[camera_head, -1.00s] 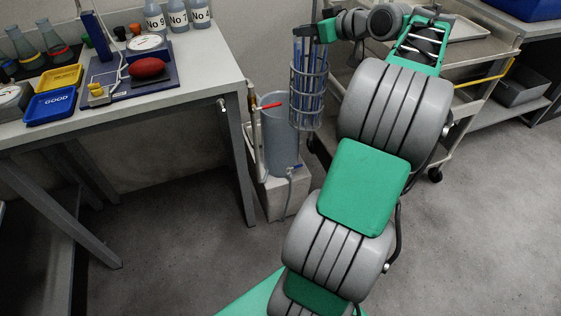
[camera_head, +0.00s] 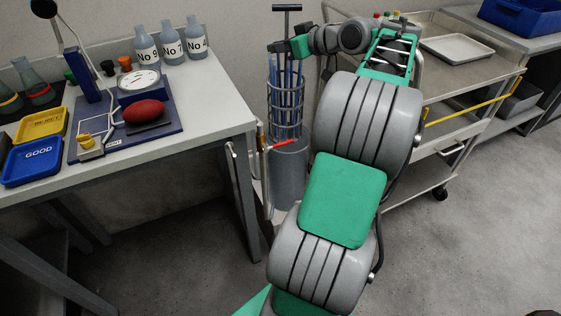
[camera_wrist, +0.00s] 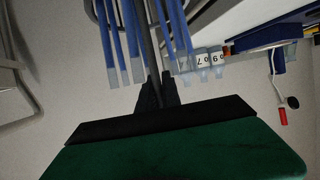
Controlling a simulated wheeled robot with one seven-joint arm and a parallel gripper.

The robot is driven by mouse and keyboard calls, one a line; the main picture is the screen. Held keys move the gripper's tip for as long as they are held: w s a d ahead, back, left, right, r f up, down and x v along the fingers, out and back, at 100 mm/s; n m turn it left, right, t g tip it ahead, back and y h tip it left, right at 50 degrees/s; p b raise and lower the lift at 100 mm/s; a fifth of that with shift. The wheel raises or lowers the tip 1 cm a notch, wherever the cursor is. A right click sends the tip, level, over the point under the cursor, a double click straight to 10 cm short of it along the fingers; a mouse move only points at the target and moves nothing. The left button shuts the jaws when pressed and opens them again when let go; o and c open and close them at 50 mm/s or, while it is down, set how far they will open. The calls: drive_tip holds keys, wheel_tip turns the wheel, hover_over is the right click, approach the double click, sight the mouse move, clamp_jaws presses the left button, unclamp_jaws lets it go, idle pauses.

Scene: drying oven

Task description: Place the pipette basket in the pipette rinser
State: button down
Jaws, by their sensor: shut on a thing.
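The pipette basket (camera_head: 286,122) is a grey wire cage with blue pipettes in it, hanging upright. My gripper (camera_head: 284,46) is shut on its central rod below the T-shaped top. In the wrist view, my gripper (camera_wrist: 156,90) grips the dark rod (camera_wrist: 148,45) among blue pipettes with pale tips. The pipette rinser (camera_head: 289,178) is a grey cylinder directly below the basket in the head view. The basket's lower end meets the rinser's rim in the picture. I cannot tell whether it is inside or just above or in front.
A workbench (camera_head: 205,106) with bottles, a scale, and yellow and blue trays stands at left. A red-handled tap (camera_head: 283,145) is beside the rinser's rim. A trolley (camera_head: 470,72) stands at right behind my arm. Open floor lies at lower right.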

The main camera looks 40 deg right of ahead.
drive_tip(key=f+b, duration=0.2)
drive_tip(key=f, duration=0.5)
drive_tip(key=f+b, duration=0.2)
drive_tip(key=f, duration=0.5)
drive_tip(key=f+b, duration=0.2)
drive_tip(key=f, duration=0.5)
drive_tip(key=shift+s+d+f, duration=0.25)
drive_tip(key=shift+d+f, duration=0.05)
drive_tip(key=shift+f, duration=0.1)
wheel_tip(320, 180, down, 5)
drive_tip(key=shift+f+b, duration=0.2)
drive_tip(key=shift+b, duration=0.65)
